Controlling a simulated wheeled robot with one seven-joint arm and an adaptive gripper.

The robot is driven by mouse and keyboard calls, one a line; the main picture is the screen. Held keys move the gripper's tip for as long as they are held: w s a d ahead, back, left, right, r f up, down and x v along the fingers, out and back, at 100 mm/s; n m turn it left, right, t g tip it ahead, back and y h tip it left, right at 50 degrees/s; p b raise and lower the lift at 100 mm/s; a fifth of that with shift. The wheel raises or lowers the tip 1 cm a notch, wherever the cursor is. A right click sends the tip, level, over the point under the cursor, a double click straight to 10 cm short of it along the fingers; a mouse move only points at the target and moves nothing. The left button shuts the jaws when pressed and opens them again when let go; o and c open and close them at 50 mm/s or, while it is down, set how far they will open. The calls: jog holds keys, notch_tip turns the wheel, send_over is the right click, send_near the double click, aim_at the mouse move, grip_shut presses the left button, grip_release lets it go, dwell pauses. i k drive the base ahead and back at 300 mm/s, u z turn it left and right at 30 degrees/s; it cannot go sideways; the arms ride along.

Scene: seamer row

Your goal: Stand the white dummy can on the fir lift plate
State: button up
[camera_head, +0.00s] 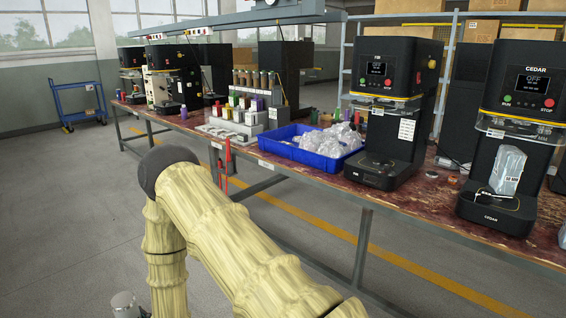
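A black seamer (398,95) stands on the bench right of centre. Its small label seems to read FIR, but is hard to read. Its dark round lift plate (378,163) is low at the front and looks empty. I cannot pick out the white dummy can for certain. Several small bottles and cans, some white, stand on a stepped rack (243,128) farther back. My arm, in a pale yellow ribbed sleeve, crosses the lower middle in front of the bench. My gripper is not in view.
A blue tray (268,147) of clear plastic-wrapped items sits left of the seamer. The CEDAR seamer (518,95) at right has a clear bag (508,170) at its plate. Small pieces lie between the two seamers. A blue cart (78,105) stands far left; the left floor is open.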

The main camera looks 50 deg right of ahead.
aim_at(377, 157)
jog(key=z, duration=0.05)
jog(key=i, duration=2.35)
jog(key=z, duration=1.5)
jog(key=i, duration=0.7)
jog(key=z, duration=0.75)
